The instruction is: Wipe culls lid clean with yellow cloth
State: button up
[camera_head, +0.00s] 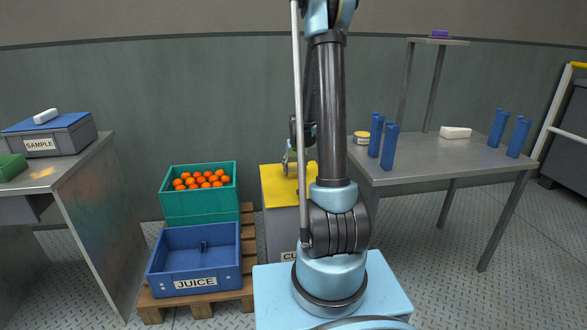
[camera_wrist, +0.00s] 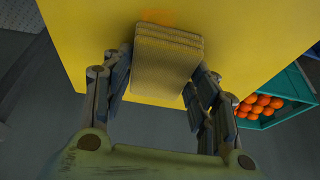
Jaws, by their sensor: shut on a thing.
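The culls bin (camera_head: 282,232) is a grey box with a yellow lid (camera_head: 274,188), standing behind my arm with its label partly hidden. The lid fills much of the wrist view (camera_wrist: 240,40). My gripper (camera_wrist: 163,85) is shut on a folded, dull yellow cloth (camera_wrist: 168,60) in the wrist view, one finger on each side. The cloth is over the lid; I cannot tell whether it touches it. A faint orange smear (camera_wrist: 158,17) shows on the lid just beyond the cloth's far edge. In the head view my gripper (camera_head: 289,165) is small above the lid and the cloth is not clear.
A green crate (camera_head: 198,215) of oranges and a blue JUICE crate (camera_head: 166,272) stand on a wooden pallet (camera_head: 152,310) left of the bin. A metal table (camera_head: 425,160) with blue uprights (camera_head: 390,147) stands right. A SAMPLE box (camera_head: 80,140) sits on the left bench.

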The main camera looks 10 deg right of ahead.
aim_at(296, 173)
jog(key=shift+s, duration=0.8)
jog(key=shift+s+f, duration=0.1)
jog(key=shift+s, duration=1.3)
jog(key=shift+s, duration=0.1)
jog(key=shift+s, duration=1.15)
jog(key=shift+c, duration=0.6)
jog(key=shift+w, duration=0.1)
jog(key=shift+w, duration=1.35)
jog(key=shift+w, duration=0.1)
